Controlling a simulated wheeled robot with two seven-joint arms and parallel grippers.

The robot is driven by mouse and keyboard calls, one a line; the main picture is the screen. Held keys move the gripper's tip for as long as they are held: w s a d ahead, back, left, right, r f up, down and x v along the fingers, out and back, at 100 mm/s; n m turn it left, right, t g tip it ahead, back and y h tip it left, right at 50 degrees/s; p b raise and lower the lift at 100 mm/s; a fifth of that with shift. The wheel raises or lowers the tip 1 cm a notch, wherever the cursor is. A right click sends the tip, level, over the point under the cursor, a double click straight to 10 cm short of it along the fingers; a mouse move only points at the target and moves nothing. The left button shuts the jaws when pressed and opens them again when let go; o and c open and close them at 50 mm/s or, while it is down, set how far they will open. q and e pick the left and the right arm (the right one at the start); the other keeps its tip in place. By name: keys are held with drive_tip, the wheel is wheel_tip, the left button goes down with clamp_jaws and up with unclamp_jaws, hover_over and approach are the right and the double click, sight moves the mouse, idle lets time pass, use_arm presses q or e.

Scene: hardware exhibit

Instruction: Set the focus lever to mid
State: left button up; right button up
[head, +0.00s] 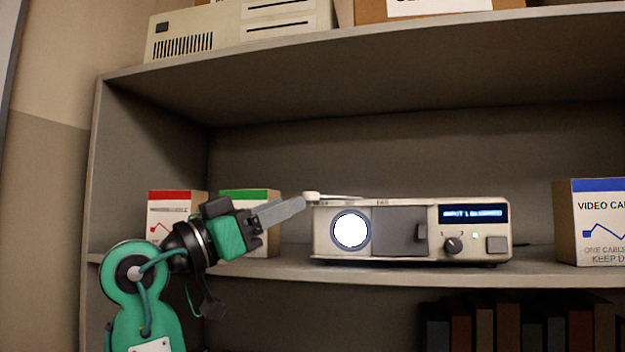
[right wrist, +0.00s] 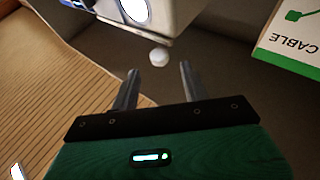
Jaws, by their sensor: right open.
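The projector (head: 468,245) is a cream box on the middle shelf with a lit round lens (head: 351,230). The focus lever's white knob (head: 312,196) sticks out at the top left corner of the projector; its thin pale arm runs right along the top. Small marks on the top edge are too small to read. My right gripper (head: 301,204) reaches in from the left, its fingertips close to the knob. In the right wrist view my right gripper (right wrist: 158,70) is open and empty, and the knob (right wrist: 159,57) lies just beyond the fingertips, between their lines. My left gripper is not in view.
Red-topped (head: 170,205) and green-topped (head: 262,194) boxes stand behind my right gripper. A blue-topped video cable box (head: 598,225) stands at the right. The front has a grey door (head: 398,231), a dial (head: 453,245) and a blue display (head: 473,212). The upper shelf (head: 330,75) overhangs.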

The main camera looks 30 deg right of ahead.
sight(306, 194)
drive_tip(key=p+x, duration=0.2)
drive_tip(key=x, duration=0.3)
drive_tip(key=shift+d+r, duration=0.25)
drive_tip(key=shift+d, duration=0.45)
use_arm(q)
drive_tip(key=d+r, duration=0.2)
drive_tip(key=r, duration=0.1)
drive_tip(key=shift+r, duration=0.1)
use_arm(e)
clamp_jaws()
